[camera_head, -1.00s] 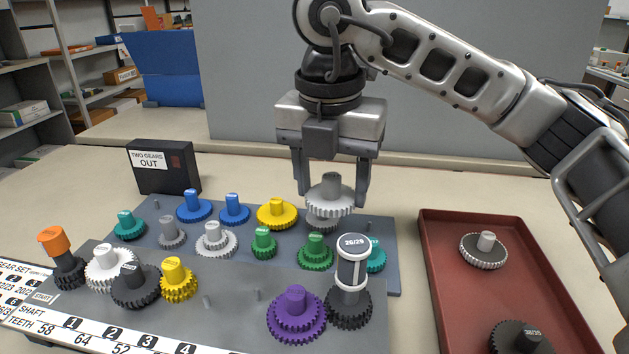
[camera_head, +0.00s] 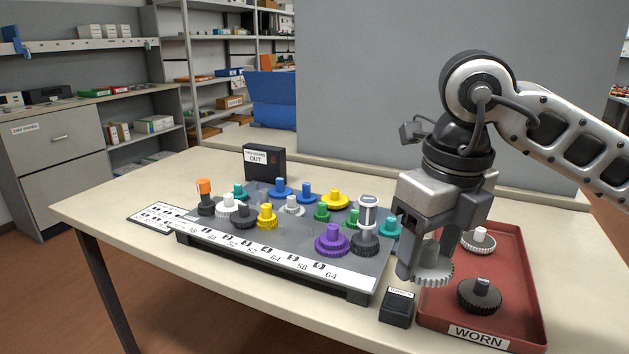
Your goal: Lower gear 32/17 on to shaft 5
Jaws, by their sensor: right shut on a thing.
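My right gripper (camera_head: 430,262) is shut on a light grey toothed gear (camera_head: 435,273), held in the air near the left edge of the red tray. The gear's label cannot be read. The grey gear board (camera_head: 350,272) stands to the left, with its numbered white strip along the front. Bare shafts between the yellow gear (camera_head: 266,216) and the purple gear (camera_head: 332,239) are too small to make out; which one is shaft 5 cannot be told. My left gripper is not in view.
The red WORN tray (camera_head: 530,322) holds a grey gear with a white hub (camera_head: 478,239) and a dark gear (camera_head: 479,296). A small black box (camera_head: 398,307) stands left of the tray. A black OUT box (camera_head: 264,162) is behind the board. A tall black-and-white hub (camera_head: 368,214) rises beside the purple gear.

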